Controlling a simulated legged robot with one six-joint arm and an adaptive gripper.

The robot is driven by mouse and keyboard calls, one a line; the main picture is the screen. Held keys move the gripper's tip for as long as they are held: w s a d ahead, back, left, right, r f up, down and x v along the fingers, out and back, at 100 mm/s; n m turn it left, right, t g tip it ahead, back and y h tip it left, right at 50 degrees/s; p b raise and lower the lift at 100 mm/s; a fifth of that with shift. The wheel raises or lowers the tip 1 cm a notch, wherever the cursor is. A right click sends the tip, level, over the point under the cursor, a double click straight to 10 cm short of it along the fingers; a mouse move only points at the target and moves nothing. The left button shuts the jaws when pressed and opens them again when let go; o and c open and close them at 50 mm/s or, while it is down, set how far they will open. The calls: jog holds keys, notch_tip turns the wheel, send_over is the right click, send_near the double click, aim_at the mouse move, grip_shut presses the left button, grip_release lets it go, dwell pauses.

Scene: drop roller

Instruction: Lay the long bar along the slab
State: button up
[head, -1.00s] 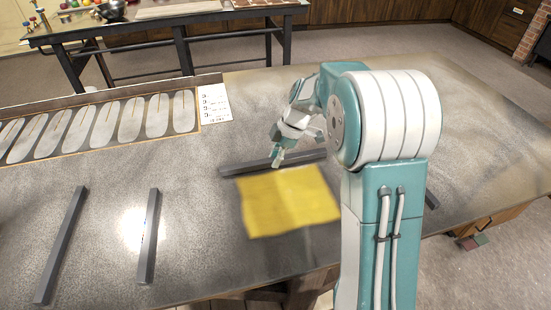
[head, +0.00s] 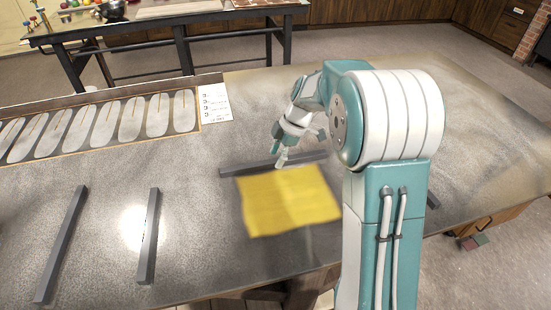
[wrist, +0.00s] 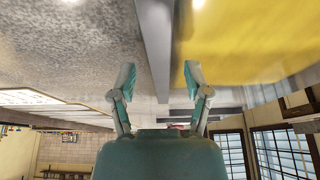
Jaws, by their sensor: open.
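A yellow slab (head: 290,203) lies on the grey tabletop, left of my arm in the head view. A dark grey bar (head: 240,169) lies along its far edge; part of it is hidden behind my gripper and arm. My gripper (head: 281,160) is open and points down at this bar. In the wrist view my gripper (wrist: 160,75) has its fingers apart, with the bar (wrist: 155,40) running between them and the yellow slab (wrist: 245,40) to the right. Nothing appears gripped. Two more dark bars, one at far left (head: 62,245) and one nearer (head: 148,237), lie on the left of the table.
A framed board with several pale ovals (head: 130,118) and a white card (head: 214,103) lie at the back left of the tabletop (head: 110,180). Another dark piece (head: 432,200) shows partly behind my arm. A second table stands behind. The table's front edge is close to the slab.

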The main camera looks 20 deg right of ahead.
jog(key=v, duration=1)
jog(key=s+a+r+m+t+h, duration=0.1)
jog(key=s+a+r+m+h, duration=0.1)
jog(key=s+r+m, duration=0.4)
jog(key=s+a+f+m+t+h, duration=0.1)
jog(key=s+m+t, duration=0.1)
jog(key=s+m, duration=0.4)
jog(key=s+a+f+m+t+h, duration=0.1)
jog(key=s+m, duration=0.5)
jog(key=s, duration=0.9)
jog(key=shift+a+f+t+h, duration=0.2)
jog(key=shift+f+t+h, duration=0.1)
jog(key=shift+t, duration=0.5)
jog(key=shift+r, duration=0.1)
